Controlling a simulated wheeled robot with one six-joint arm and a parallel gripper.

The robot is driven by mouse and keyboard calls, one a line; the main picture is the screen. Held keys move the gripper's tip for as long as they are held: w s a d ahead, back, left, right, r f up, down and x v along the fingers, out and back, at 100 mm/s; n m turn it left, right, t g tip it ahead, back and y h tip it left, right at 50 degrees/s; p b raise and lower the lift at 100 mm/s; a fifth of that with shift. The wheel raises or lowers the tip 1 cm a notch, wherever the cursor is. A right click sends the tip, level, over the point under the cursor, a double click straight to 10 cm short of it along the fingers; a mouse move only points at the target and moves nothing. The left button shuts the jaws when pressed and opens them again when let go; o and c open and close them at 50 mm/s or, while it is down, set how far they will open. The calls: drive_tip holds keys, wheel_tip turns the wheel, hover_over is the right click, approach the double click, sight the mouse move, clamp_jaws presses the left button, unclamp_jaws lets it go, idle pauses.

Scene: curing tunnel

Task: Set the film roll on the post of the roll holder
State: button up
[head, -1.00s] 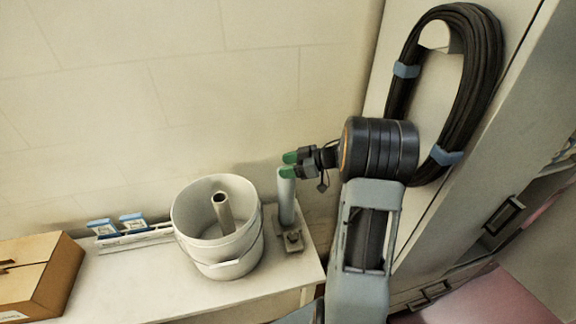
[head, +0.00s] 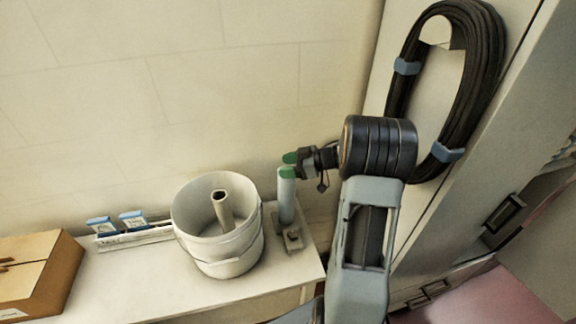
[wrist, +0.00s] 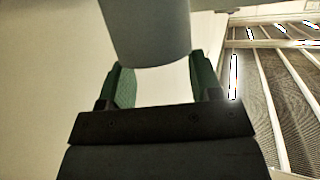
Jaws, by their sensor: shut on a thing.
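The film roll (head: 286,200) is a pale blue-grey upright cylinder. In the head view my gripper (head: 288,165), with green fingertips, is shut on it near its top end. In the wrist view the roll (wrist: 148,35) fills the top middle between the two green fingers (wrist: 160,85). The roll holder (head: 294,240) is a grey plate with a small knob, at the right end of the white table. The roll stands over the plate's rear part. No post shows; I cannot tell whether the roll is around it or whether its lower end touches the plate.
A white bucket (head: 184,222) with a grey tube (head: 222,208) in it stands just left of the holder. A small rack with blue-topped packs (head: 132,220) and a cardboard box (head: 38,272) are further left. A cabinet with a black cable coil (head: 480,60) is at right.

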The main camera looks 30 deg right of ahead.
drive_tip(key=o, duration=1.2)
drive_tip(key=s+a+r+b, duration=0.1)
drive_tip(key=s+r, duration=0.3)
drive_tip(key=s+a+r, duration=0.1)
drive_tip(key=s+r, duration=0.3)
drive_tip(key=s, duration=0.1)
drive_tip(key=s+a+r+b, duration=0.1)
drive_tip(key=s+r, duration=0.3)
drive_tip(key=r, duration=0.1)
drive_tip(key=shift+s+b, duration=0.35)
drive_tip(key=shift+s, duration=0.05)
